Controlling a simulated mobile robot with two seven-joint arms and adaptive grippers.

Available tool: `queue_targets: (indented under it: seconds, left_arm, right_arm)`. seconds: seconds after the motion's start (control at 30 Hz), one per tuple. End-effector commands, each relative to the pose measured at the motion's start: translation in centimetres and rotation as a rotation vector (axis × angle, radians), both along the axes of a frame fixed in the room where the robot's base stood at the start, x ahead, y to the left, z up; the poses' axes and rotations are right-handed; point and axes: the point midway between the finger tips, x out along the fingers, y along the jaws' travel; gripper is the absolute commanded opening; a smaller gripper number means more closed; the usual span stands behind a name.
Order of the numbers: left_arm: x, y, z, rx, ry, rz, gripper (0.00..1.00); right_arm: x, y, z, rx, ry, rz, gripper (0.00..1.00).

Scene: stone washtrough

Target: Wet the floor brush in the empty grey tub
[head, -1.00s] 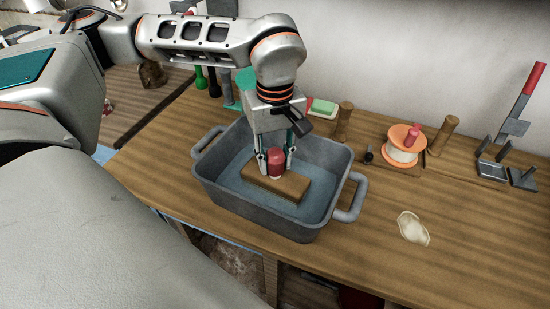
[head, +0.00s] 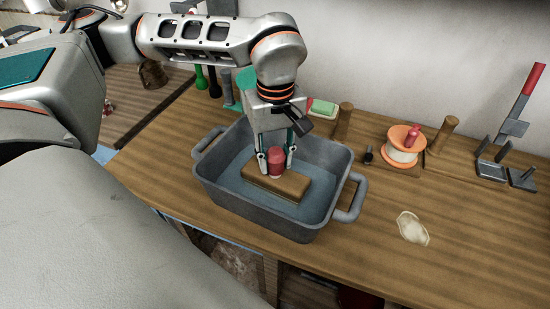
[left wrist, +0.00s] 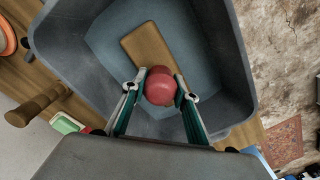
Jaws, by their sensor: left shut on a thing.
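The floor brush is a flat wooden block (head: 291,187) with a round red knob (head: 276,161) on top. It is inside the grey tub (head: 258,218), over a bluish surface; I cannot tell whether that is water or the bare bottom, nor whether the brush touches it. My left gripper (head: 276,158) reaches down into the tub and is shut on the red knob. In the left wrist view the knob (left wrist: 160,86) sits between the fingertips (left wrist: 161,88), with the block (left wrist: 147,47) beyond it. The brush's underside is hidden. My right gripper is not in view.
The tub stands on a wooden counter (head: 460,255). Behind it are a green-topped block (head: 322,107) and a wooden peg (head: 342,120). To the right are an orange spool (head: 403,143), metal brackets (head: 500,165) and a pale cloth-like patch (head: 412,228). The front right counter is mostly clear.

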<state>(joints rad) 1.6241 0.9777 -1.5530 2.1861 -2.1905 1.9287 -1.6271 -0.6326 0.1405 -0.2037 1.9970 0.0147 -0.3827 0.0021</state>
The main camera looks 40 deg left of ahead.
Motion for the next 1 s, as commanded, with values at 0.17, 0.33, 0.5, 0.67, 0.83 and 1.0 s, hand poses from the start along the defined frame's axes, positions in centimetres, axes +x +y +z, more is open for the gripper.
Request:
queue_targets:
  seconds: [0.17, 0.33, 0.5, 0.67, 0.83, 1.0]
  left_arm:
    - [0.1, 0.0, 2.1, -0.001, -0.006, 0.000, 0.11]
    - [0.0, 0.0, 3.7, 0.000, -0.005, -0.001, 0.11]
    - [0.1, 0.0, 5.1, 0.000, -0.005, -0.001, 0.11]
    - [0.1, 0.0, 6.6, -0.001, -0.004, 0.000, 0.11]
    - [0.1, 0.0, 8.1, -0.001, -0.003, 0.000, 0.11]
    - [0.1, 0.0, 9.6, -0.001, -0.003, 0.000, 0.11]
  right_arm:
    - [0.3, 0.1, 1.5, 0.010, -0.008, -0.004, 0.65]
    - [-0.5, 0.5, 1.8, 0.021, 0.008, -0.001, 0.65]
    - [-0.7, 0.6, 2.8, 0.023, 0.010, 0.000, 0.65]
    - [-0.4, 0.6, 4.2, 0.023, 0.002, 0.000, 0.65]
    - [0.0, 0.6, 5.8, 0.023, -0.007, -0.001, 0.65]
    - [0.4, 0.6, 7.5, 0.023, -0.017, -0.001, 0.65]
